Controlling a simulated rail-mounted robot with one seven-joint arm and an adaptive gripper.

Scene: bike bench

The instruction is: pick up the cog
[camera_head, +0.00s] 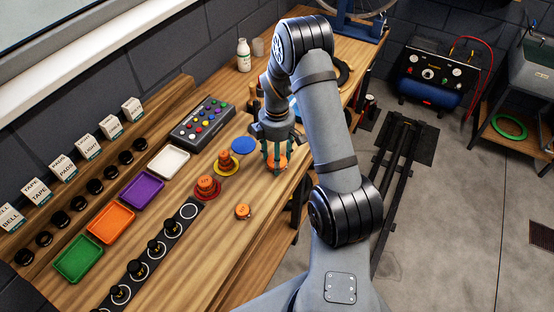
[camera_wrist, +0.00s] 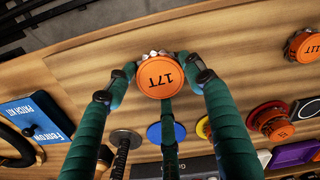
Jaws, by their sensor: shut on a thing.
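My gripper (camera_head: 274,168) has green fingers and is shut on an orange cog (camera_wrist: 160,76) marked 17T. The cog has a silvery toothed edge, and the fingertips close around its sides in the wrist view. In the head view the fingers partly hide it, low over the wooden bench; I cannot tell whether it touches the wood. Another orange cog (camera_head: 243,211) lies alone nearer the front. More orange cogs sit stacked on a red disc (camera_head: 211,195) and on a yellow disc (camera_head: 233,168). A blue disc (camera_head: 243,145) beside my gripper is bare.
White (camera_head: 169,161), purple (camera_head: 142,190), orange (camera_head: 110,221) and green (camera_head: 77,258) trays line the bench. A grey button box (camera_head: 202,122) stands behind the discs. A blue patch kit box (camera_wrist: 36,118) shows in the wrist view. The bench's right edge is close to my gripper.

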